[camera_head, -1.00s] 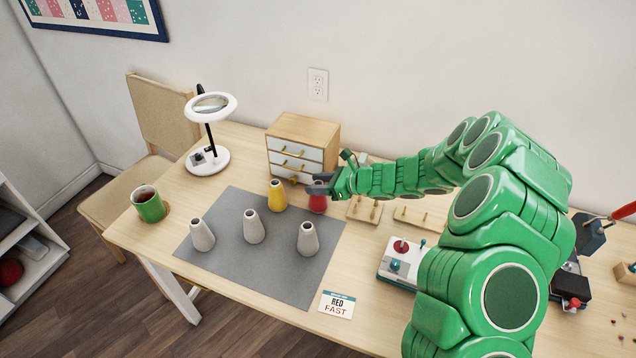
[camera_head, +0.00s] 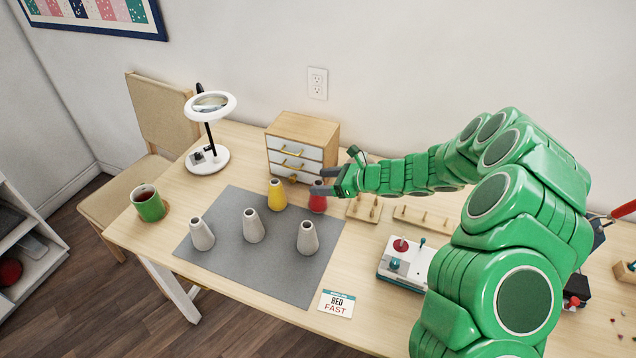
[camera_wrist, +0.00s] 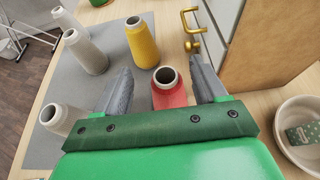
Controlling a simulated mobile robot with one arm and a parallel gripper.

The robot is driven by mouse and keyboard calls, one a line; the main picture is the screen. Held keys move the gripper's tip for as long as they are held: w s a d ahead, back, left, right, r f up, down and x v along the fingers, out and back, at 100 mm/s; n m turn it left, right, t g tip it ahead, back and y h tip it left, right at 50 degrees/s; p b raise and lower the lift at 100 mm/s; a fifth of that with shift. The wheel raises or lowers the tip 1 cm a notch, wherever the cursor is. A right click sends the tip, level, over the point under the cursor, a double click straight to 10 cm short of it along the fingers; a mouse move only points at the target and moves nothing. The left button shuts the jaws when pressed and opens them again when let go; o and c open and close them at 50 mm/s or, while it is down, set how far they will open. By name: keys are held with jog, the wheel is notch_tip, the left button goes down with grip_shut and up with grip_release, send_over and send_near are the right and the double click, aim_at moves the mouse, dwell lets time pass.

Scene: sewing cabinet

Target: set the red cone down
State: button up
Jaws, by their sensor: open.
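The red cone (camera_head: 317,204) stands upright at the back right edge of the grey mat (camera_head: 245,275). Its open top and upper body show in the wrist view (camera_wrist: 170,95); its base is hidden there by my gripper. My gripper (camera_head: 322,181) is open, with its fingertips just above and behind the cone's top in the head view. In the wrist view the cone sits between the two spread grey fingers, with a visible gap on each side.
A yellow cone (camera_head: 277,195) stands just left of the red one. Several pale cones (camera_head: 253,226) stand on the mat. A drawer cabinet (camera_head: 303,145) with brass handles is close behind my gripper. A card reading "RED FAST" (camera_head: 337,303) lies in front; a mug (camera_head: 149,205) stands left.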

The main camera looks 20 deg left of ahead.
jog(key=v, duration=1)
jog(key=shift+a, duration=0.1)
